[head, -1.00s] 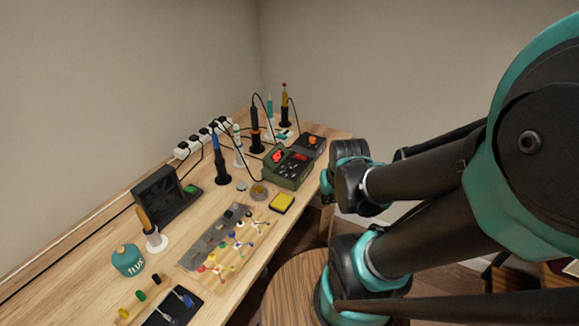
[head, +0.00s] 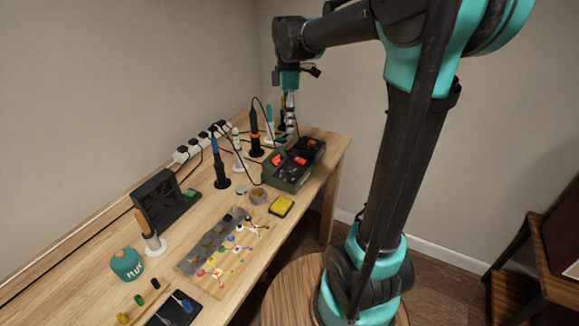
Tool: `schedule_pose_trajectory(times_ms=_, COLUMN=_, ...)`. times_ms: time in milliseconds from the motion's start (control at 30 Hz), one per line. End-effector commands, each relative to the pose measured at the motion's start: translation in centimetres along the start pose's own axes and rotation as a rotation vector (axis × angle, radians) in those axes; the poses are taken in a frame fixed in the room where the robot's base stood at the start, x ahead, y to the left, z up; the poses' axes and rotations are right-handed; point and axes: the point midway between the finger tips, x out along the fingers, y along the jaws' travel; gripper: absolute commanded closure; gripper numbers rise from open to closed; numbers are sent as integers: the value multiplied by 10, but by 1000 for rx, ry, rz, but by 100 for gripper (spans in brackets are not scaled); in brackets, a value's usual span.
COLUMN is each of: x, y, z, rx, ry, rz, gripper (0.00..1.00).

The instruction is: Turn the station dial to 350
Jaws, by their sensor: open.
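The green station (head: 287,177) stands near the far right end of the bench, with red lit parts on its dark top panel. Its dial is too small to tell apart. My gripper (head: 290,122) hangs pointing down from the teal and black wrist, above and just behind the station in the picture. It is open, and its fingers show only as a thin light shape. It covers part of the holders behind, and no contact with the station can be made out.
A dark box with an orange knob (head: 313,144) sits behind the station. Soldering irons in stands (head: 255,140) and cables crowd its left. A yellow sponge (head: 281,206) and a round tin (head: 257,195) lie in front.

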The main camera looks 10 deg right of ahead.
Motion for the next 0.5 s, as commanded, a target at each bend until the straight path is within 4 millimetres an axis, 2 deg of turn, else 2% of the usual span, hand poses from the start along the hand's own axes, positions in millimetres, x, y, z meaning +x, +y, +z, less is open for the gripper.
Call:
schedule_pose_trajectory(times_ms=167, x=21, y=0, z=0, rx=0, ry=0, rz=0, gripper=54)
schedule_pose_trajectory(times_ms=500, x=87, y=0, z=0, rx=1, ry=0, rz=1, gripper=54)
